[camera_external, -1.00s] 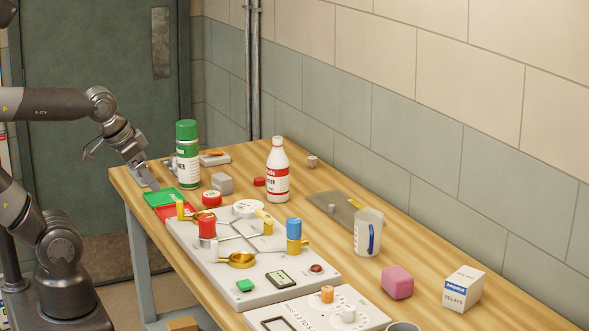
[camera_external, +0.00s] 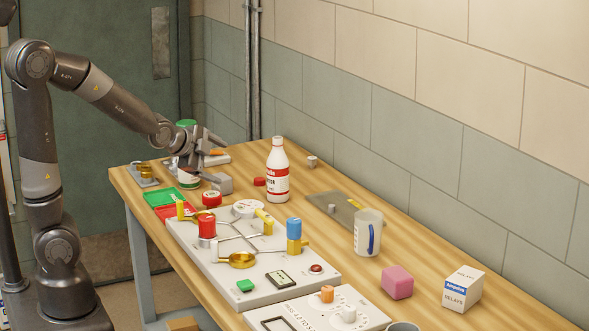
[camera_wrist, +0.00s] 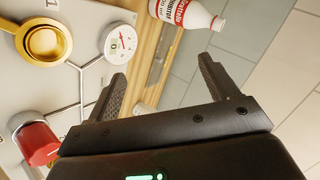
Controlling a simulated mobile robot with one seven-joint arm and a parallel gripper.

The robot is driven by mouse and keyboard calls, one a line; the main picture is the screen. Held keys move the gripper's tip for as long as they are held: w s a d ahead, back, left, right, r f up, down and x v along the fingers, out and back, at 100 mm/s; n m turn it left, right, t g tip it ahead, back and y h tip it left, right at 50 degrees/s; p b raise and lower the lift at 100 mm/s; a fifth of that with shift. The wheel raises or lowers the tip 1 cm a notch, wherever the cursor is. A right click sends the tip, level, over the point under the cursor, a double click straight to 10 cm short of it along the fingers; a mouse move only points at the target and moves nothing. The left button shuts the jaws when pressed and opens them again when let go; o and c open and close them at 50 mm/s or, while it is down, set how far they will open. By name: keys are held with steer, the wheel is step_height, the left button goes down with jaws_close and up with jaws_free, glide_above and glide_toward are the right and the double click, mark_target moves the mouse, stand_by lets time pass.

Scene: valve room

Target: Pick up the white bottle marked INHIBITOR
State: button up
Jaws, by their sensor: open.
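The white bottle (camera_external: 278,182) with a white cap and a red-and-white label stands upright on the wooden table, near the wall. Its label is too small to read in full. In the wrist view the bottle (camera_wrist: 187,11) is at the top edge, tilted in the picture and partly cut off, beyond my fingertips. My gripper (camera_external: 217,158) is over the table's far part, left of the bottle and apart from it. In the wrist view my gripper (camera_wrist: 163,72) has its two dark fingers spread with nothing between them.
A green-and-white bottle (camera_external: 188,180) stands partly hidden behind my arm. A grey block (camera_external: 222,184) is close below my gripper. The white valve panel (camera_external: 205,262) with red and blue handles lies in front. A red cap (camera_external: 260,181) is just left of the white bottle.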

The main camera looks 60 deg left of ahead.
steer(key=w+a+f+m+t+y, duration=0.2)
steer(key=w+a+f+m, duration=0.2)
steer(key=w+a+m, duration=0.25)
steer(key=m+t+h, duration=0.4)
steer(key=m+t, duration=0.1)
steer(key=m, duration=1.4)
glide_toward(268, 167)
steer(key=shift+w+f, duration=0.3)
steer(key=shift+f, duration=0.15)
steer(key=w, duration=1)
steer(key=shift+w+r, duration=0.25)
steer(key=shift+w, duration=0.15)
steer(key=c, duration=1.2)
steer(key=shift+r, duration=0.2)
